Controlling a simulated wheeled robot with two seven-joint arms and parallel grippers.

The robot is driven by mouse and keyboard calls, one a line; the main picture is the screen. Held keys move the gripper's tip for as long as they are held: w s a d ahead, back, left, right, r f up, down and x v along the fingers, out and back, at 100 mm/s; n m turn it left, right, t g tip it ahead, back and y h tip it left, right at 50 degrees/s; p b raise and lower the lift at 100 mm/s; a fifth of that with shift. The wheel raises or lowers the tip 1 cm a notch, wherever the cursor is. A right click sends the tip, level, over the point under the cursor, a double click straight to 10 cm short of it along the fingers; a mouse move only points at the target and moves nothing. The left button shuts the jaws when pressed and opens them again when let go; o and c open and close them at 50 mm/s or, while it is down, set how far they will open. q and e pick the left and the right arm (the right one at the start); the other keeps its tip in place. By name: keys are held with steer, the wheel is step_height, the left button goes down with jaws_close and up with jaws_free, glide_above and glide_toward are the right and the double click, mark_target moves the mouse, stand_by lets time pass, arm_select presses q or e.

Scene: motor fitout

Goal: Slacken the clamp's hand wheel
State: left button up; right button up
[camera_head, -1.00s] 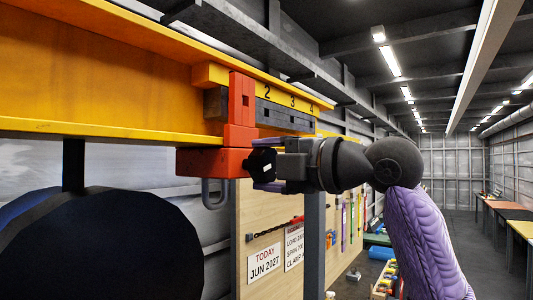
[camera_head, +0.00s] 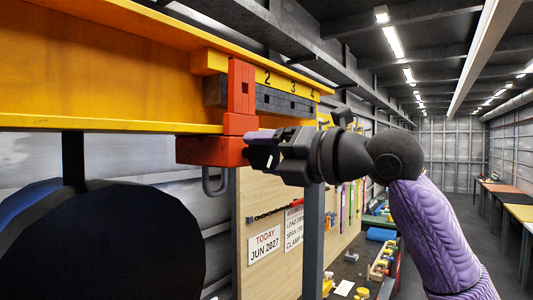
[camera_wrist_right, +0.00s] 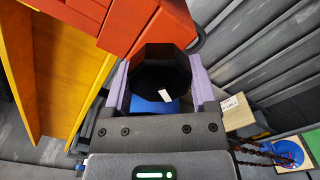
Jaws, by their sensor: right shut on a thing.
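The red clamp (camera_head: 212,150) sits on the lower flange of the yellow beam (camera_head: 100,75), with a grey loop hanging under it. My right gripper (camera_head: 262,149) is at the clamp's right side, its purple fingers pointing at it. In the right wrist view, the black octagonal hand wheel (camera_wrist_right: 160,72) with a white mark is between the two purple fingers of the gripper (camera_wrist_right: 160,64), against the red clamp body (camera_wrist_right: 145,22). The gripper is shut on the wheel. In the head view the fingers mostly cover the wheel. My left gripper is out of view.
A grey bar with a numbered yellow scale (camera_head: 290,88) runs along the beam above the gripper. A large dark rounded body (camera_head: 100,245) hangs below the beam at left. A wooden board (camera_head: 255,205) with signs stands behind. The aisle at right is open.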

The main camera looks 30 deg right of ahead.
steer(key=shift+f, duration=0.15)
stand_by(0.4)
steer(key=o, duration=1.2)
steer(key=shift+c, duration=0.2)
steer(key=shift+s+d, duration=0.15)
steer(key=shift+s, duration=0.15)
steer(key=b+v, duration=0.3)
steer(key=v, duration=0.6)
steer(key=shift+b, duration=0.4)
steer(key=shift+s+d, duration=0.1)
steer(key=shift+s, duration=0.1)
